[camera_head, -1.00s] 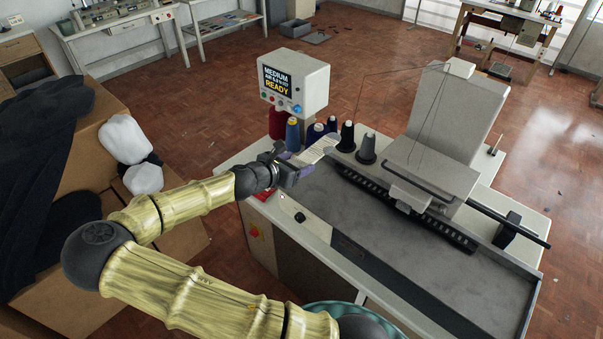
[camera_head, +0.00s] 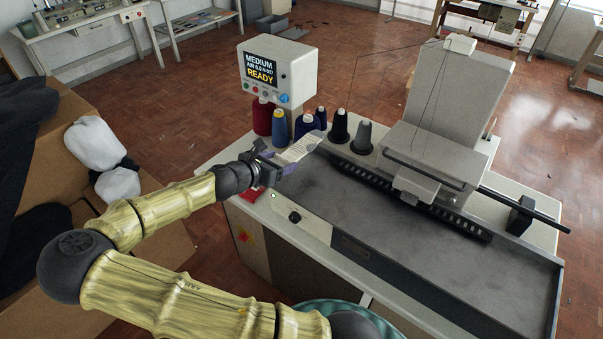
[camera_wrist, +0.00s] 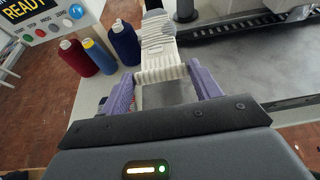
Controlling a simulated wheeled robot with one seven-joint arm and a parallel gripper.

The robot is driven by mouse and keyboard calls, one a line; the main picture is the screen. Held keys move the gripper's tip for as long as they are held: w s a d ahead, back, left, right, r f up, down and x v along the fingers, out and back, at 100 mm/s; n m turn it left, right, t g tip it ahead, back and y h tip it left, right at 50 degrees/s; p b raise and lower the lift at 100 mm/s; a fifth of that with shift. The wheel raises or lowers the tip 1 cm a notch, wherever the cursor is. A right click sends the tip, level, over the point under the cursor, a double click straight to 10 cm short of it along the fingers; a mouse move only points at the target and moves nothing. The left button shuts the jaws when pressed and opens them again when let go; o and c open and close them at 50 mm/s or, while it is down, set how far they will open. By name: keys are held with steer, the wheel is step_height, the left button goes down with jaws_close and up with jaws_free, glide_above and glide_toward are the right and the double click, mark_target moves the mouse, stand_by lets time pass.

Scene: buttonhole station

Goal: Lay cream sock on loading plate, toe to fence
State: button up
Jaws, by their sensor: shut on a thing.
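My gripper (camera_head: 272,168) is shut on a cream sock (camera_head: 299,149) with grey bands, over the near left end of the machine table. In the wrist view, the sock's ribbed cuff (camera_wrist: 160,73) spans the space between my two purple fingers, and the sock extends away from me. A long, flat grey plate (camera_head: 400,229) lies bare to the right of the gripper. A dark toothed strip (camera_head: 455,222) runs along its back edge; I cannot tell if this is the fence.
Thread cones, including a blue one (camera_head: 279,128) and a grey one (camera_head: 362,138), stand close behind the sock. A display box (camera_head: 277,72) reads READY. The machine head (camera_head: 430,155) overhangs the plate's back edge. Dark and white textiles (camera_head: 95,143) lie on cartons at left.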

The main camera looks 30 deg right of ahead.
glide_above(282, 192)
step_height(282, 192, down, 6)
steer(key=shift+w+a+r, duration=0.1)
steer(key=shift+a+r, duration=0.05)
steer(key=shift+r, duration=0.05)
steer(key=shift+f, duration=0.35)
step_height(282, 192, down, 3)
steer(key=shift+w+f+p, duration=0.1)
steer(key=shift+f+p, duration=0.05)
steer(key=shift+p, duration=0.25)
steer(key=shift+f, duration=0.25)
steer(key=shift+a, duration=0.1)
steer(key=o, duration=0.9)
steer(key=shift+o, duration=0.2)
steer(key=shift+d, duration=0.2)
